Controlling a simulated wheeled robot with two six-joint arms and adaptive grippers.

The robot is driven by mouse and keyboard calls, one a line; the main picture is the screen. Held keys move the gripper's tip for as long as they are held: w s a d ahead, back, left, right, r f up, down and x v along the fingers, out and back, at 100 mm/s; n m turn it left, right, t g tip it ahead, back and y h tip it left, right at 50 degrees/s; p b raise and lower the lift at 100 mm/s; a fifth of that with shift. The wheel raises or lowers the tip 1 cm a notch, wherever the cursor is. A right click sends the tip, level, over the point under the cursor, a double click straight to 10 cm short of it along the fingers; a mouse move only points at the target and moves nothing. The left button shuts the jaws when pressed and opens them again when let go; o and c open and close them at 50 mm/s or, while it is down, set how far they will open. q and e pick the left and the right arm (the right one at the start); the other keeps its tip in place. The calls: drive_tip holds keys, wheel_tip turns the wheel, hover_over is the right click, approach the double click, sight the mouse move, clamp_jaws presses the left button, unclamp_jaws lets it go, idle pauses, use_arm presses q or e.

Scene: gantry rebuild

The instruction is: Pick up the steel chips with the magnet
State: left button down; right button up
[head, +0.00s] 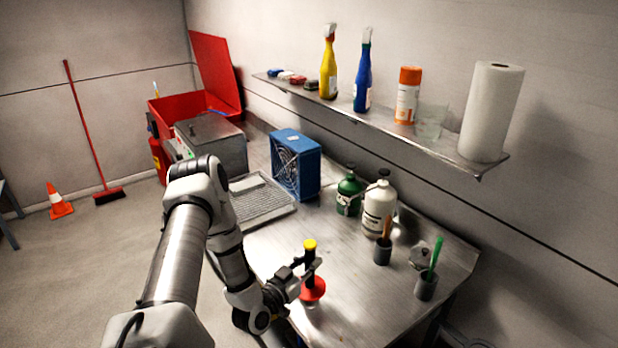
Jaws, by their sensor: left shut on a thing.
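My left gripper (308,267) is shut on the black handle of the magnet, which has a yellow top and a red disc-shaped base (313,290). The magnet stands about upright at the near part of the steel bench (330,240). I cannot tell whether its base touches the bench. I cannot make out the steel chips clearly; the area under the red base is partly hidden. My right gripper is not in view.
Behind are a ridged tray (284,210) and a blue fan (308,170). A shelf (490,162) overhangs the back.

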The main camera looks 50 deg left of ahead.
use_arm(q)
drive_tip(key=shift+r, duration=0.5)
drive_tip(key=shift+f, duration=0.1)
drive_tip(key=shift+w, duration=0.25)
drive_tip(key=d+b+x, duration=0.2)
drive_tip(key=b+x, duration=0.3)
drive_tip(key=x, duration=0.4)
drive_tip(key=w+d+b+x, duration=0.1)
drive_tip(key=b+x, duration=0.4)
drive_tip(key=x, duration=0.5)
drive_tip(key=shift+d, duration=0.3)
drive_tip(key=shift+s+f, duration=0.1)
